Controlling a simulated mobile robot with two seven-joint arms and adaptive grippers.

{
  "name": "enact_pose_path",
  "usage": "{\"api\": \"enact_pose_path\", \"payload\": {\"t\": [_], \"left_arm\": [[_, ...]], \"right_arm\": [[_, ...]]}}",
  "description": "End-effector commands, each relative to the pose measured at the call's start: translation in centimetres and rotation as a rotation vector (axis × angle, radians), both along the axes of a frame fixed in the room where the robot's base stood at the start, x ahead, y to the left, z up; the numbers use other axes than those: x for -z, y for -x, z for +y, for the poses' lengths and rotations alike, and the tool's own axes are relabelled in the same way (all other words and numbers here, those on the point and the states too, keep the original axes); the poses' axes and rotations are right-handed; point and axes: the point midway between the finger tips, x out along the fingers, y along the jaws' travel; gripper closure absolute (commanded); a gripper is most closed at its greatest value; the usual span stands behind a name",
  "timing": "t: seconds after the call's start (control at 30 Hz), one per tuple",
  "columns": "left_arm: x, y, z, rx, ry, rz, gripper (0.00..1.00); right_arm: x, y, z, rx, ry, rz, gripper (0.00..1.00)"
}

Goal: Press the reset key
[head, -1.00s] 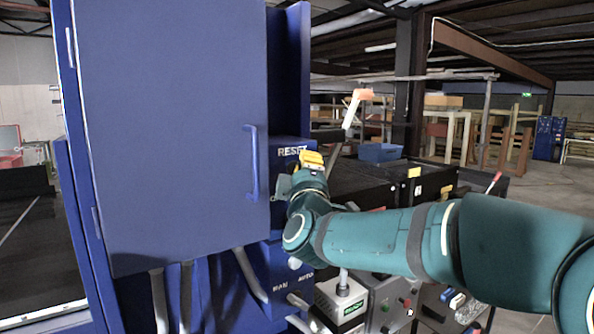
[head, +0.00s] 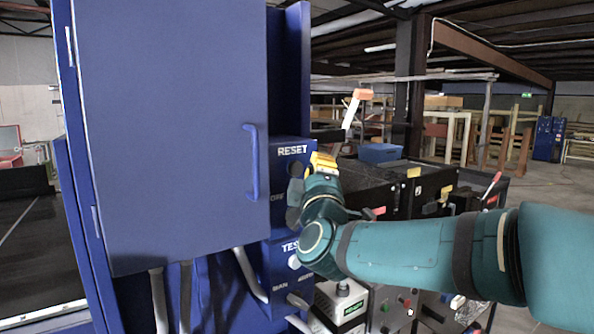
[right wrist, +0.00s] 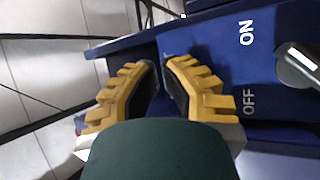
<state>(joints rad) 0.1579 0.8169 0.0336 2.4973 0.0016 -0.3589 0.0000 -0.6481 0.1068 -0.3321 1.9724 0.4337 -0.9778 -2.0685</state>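The blue control panel (head: 281,172) carries a RESET label (head: 292,151) in the head view. Just below the label is a dark round key (head: 296,168), the reset key. My right gripper (head: 314,165), with yellow fingers, is close to the key's right side; I cannot tell whether it touches. In the right wrist view its yellow fingertips (right wrist: 161,62) are drawn together with only a narrow gap and nothing between them. The reset key does not show there. My left gripper is out of view.
A grey ON/OFF switch (right wrist: 300,65) sits beside the fingers in the right wrist view. Below it in the head view is a white TEST button (head: 294,262). A blue cabinet door with a handle (head: 252,162) stands left; dark bins (head: 375,185) stand right.

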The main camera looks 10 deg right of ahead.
Motion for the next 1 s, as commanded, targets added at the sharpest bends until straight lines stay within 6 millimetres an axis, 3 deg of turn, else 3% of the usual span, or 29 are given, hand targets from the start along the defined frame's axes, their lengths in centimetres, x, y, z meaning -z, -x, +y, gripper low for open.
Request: {"api": "enact_pose_path", "payload": {"t": [0.33, 1.0], "left_arm": [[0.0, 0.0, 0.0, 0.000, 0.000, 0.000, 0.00], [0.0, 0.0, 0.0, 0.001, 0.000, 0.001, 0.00]], "right_arm": [[0.0, 2.6, -0.9, -0.001, 0.000, 0.000, 1.00], [0.0, 2.8, -1.0, -0.001, 0.001, 0.000, 1.00]]}}
